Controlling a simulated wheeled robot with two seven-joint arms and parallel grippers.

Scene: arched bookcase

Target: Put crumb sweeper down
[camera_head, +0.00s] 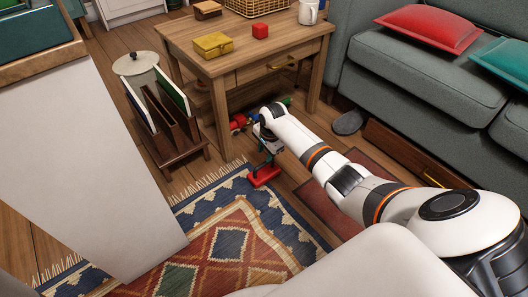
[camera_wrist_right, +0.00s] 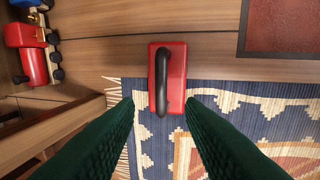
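The crumb sweeper (camera_head: 264,176) is a small red block with a black handle. It appears to rest on the floor at the fringed edge of the patterned rug, partly over the blue border. In the right wrist view the crumb sweeper (camera_wrist_right: 177,80) lies just beyond and between the fingertips, its handle pointing toward me. My right gripper (camera_head: 268,160) is just above it in the head view. In the wrist view its green fingers (camera_wrist_right: 160,108) are spread apart, with a gap on each side of the handle. My left gripper is not in view.
A wooden magazine rack (camera_head: 172,115) is to the left. A teal sofa (camera_head: 420,75) and a dark red mat (camera_head: 335,205) are to the right.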

